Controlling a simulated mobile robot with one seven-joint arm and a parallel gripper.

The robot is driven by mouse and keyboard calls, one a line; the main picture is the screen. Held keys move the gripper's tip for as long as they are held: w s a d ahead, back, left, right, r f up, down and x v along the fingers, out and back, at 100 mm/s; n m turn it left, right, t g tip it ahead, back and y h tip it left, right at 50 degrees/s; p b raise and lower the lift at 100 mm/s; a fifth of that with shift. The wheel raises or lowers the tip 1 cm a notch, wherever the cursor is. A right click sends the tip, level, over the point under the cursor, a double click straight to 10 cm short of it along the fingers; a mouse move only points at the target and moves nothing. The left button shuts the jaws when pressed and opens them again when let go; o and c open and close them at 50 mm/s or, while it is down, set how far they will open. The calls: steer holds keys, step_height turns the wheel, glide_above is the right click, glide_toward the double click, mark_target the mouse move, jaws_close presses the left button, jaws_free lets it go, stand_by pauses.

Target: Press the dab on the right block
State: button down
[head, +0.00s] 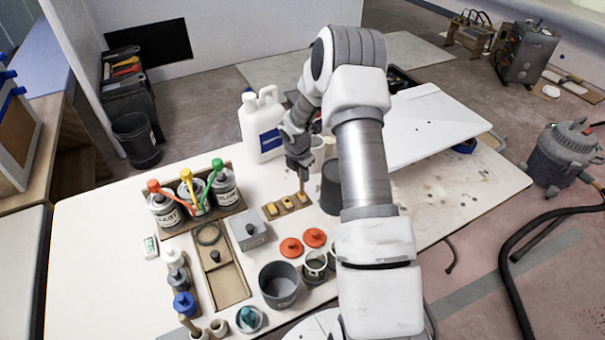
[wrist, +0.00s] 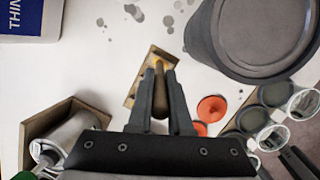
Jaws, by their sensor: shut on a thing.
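A wooden strip (head: 280,212) with a row of yellow blocks lies on the white table. The left block (head: 271,209) and the middle block (head: 287,202) show clearly. My gripper (head: 300,166) is above the strip's right end, shut on a slim brown wooden stick, the dab (head: 302,183). The dab points down over the right block, which its lower end mostly hides; I cannot tell whether they touch. In the wrist view the fingers (wrist: 160,78) close on the dab (wrist: 159,92), with the strip (wrist: 132,88) beneath.
A white jug (head: 262,128) stands behind the strip, and a dark grey cup (head: 331,188) stands close on its right. Orange lids (head: 291,247) lie in front.

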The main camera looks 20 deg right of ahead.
steer(key=shift+f, duration=0.4)
stand_by(1.0)
steer(key=shift+r+p, duration=2.6)
steer(key=shift+r, duration=1)
